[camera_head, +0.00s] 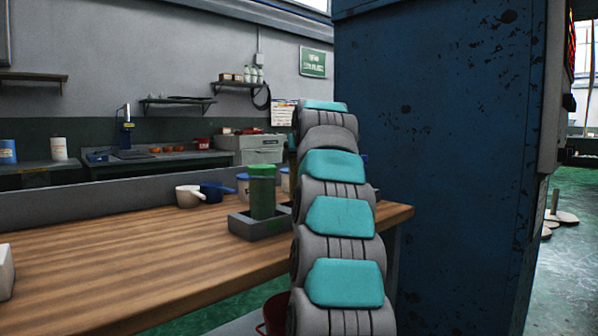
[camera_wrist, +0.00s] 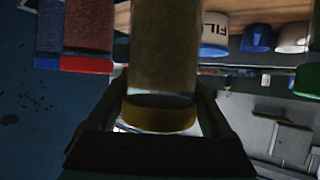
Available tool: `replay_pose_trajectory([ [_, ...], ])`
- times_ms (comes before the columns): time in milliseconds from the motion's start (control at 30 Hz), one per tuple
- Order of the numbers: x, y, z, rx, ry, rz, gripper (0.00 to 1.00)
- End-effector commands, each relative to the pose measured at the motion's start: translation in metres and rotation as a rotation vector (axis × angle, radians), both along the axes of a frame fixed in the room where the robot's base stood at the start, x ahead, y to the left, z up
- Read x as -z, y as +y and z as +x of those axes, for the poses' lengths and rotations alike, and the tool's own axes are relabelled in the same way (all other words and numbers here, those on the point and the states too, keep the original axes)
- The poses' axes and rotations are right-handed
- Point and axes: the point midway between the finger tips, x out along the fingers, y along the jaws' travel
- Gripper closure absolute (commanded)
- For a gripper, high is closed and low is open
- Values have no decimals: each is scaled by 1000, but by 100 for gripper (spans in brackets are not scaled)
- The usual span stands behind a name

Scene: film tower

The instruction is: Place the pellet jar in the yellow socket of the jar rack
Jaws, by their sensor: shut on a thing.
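In the wrist view the pellet jar (camera_wrist: 163,50) has olive-brown contents and a yellow lid (camera_wrist: 160,116). My gripper (camera_wrist: 158,112) is shut on it around the lid end. In the head view my teal-and-grey arm hides the gripper and this jar. A grey rack (camera_head: 257,230) stands on the bench's right part, with a green jar (camera_head: 262,194) upright in it and its right side hidden behind my arm. I cannot make out a yellow socket in either view. Whether the held jar touches anything below it is not visible.
The wooden bench (camera_head: 120,265) is mostly bare on its left. In the wrist view, a jar with a red lid (camera_wrist: 86,65) is close left. A blue cabinet (camera_head: 440,150) stands right.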

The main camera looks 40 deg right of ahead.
Motion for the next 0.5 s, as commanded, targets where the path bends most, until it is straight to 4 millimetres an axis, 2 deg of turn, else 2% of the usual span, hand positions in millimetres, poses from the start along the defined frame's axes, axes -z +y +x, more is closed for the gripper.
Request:
replay_pose_trajectory([
  [233,5,1,1,0,0,0,94],
  [500,29,1,1,0,4,1,94],
])
